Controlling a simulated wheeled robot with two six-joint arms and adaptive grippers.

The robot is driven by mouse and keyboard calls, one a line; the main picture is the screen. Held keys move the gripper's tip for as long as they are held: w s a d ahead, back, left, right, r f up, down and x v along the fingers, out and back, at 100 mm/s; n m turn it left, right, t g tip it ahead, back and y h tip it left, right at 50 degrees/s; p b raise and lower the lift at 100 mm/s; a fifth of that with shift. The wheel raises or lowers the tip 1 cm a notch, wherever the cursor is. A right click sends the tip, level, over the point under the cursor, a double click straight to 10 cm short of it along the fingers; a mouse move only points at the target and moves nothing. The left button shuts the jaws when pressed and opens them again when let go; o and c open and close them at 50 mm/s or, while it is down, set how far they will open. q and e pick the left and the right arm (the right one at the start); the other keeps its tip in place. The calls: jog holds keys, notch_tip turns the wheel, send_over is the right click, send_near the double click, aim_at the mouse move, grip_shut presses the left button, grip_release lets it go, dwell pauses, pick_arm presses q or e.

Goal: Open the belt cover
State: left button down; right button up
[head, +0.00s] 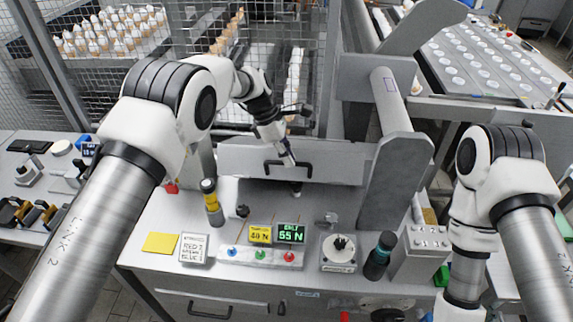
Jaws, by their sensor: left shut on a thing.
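The belt cover (338,168) is a grey metal panel at the back of the white workbench, with a black bar handle (308,172) on its front. My left gripper (288,158) comes down from the upper left and is shut on the handle. The fingers are small here and hide part of the handle. A darker grey area lies below the cover's lower edge; I cannot tell how far the cover is lifted. My right arm bends down at the right, and its gripper is out of view.
On the bench are a green display (291,233), a yellow display (260,234), a button strip (232,255), a yellow-black cylinder (211,203), a round dial unit (339,254) and a dark bottle (379,257). A wire mesh guard (215,50) stands behind. A thick grey post (395,185) flanks the cover's right.

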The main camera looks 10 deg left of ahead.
pick_arm(q)
jog(key=shift+w+r, duration=0.5)
jog(key=shift+r, duration=0.15)
jog(key=c, duration=1.2)
grip_release()
jog(key=shift+f, duration=0.15)
jog(key=shift+w+f, duration=0.35)
jog(key=shift+w, duration=0.2)
jog(key=shift+s+r, duration=0.1)
jog(key=shift+r, duration=0.15)
jog(key=v, duration=1.1)
jog(key=shift+a+r, duration=0.1)
jog(key=shift+r, duration=0.1)
jog(key=shift+w, duration=0.2)
